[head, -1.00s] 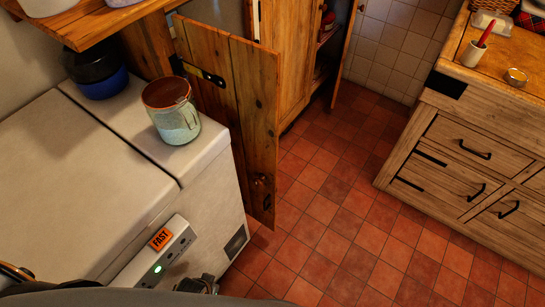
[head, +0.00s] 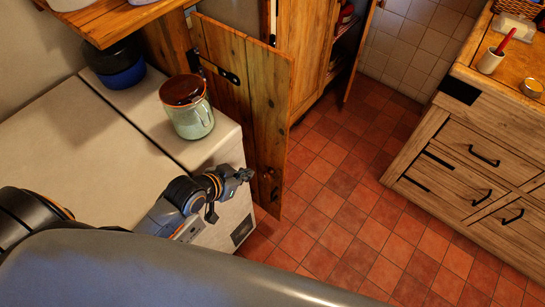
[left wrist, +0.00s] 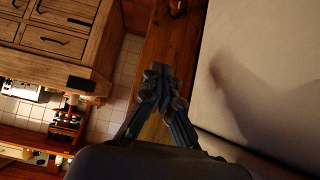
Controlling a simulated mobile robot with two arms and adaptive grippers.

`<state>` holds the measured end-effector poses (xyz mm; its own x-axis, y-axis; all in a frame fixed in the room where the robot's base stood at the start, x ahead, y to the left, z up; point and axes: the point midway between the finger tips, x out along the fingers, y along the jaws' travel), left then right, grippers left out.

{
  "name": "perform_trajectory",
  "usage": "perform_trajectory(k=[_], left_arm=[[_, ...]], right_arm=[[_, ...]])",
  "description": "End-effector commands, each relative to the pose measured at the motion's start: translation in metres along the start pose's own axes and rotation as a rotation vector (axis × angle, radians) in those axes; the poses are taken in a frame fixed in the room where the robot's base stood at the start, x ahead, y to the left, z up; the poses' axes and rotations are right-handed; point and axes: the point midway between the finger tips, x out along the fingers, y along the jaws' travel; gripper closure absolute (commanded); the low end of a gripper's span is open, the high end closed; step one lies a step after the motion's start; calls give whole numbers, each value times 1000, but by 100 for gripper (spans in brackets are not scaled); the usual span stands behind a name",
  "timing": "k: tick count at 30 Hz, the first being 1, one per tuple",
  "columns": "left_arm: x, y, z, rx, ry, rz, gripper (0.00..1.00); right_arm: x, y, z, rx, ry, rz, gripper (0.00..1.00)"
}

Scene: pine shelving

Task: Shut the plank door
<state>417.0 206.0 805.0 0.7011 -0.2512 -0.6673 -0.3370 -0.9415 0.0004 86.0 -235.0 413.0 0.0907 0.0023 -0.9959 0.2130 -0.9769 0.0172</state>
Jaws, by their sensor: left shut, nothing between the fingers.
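The plank door (head: 245,95) is brown wood with a black strap hinge near its top left. In the head view it stands open beside the white chest appliance, its free edge out over the floor. My left gripper (head: 249,175) is shut and empty, close to the lower part of the door's face. Whether it touches the door I cannot tell. In the left wrist view the shut fingers (left wrist: 164,82) overlap the door's wood (left wrist: 165,48), with the white appliance to the right. My right gripper is not in view.
A shelf (head: 125,20) overhangs at upper left. A wooden drawer unit (head: 470,165) stands right. The red tiled floor (head: 340,180) between is clear.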

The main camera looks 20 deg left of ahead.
Motion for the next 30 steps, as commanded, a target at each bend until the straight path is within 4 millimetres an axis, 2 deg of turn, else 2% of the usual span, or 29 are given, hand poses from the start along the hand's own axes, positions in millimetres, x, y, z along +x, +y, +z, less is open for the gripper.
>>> perform_trajectory(k=[5, 17, 18, 21, 30], left_arm=[[24, 0, -1, -4, 2, 0, 100], [101, 0, 0, -2, -1, 0, 100], [105, 0, -8, -3, 2, -1, 100], [115, 0, -17, -3, 0, -1, 100], [127, 0, -26, -1, -2, -1, 100]], right_arm=[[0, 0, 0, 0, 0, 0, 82], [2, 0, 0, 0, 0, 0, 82], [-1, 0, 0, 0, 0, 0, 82], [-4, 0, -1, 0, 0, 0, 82], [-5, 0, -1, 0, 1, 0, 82]])
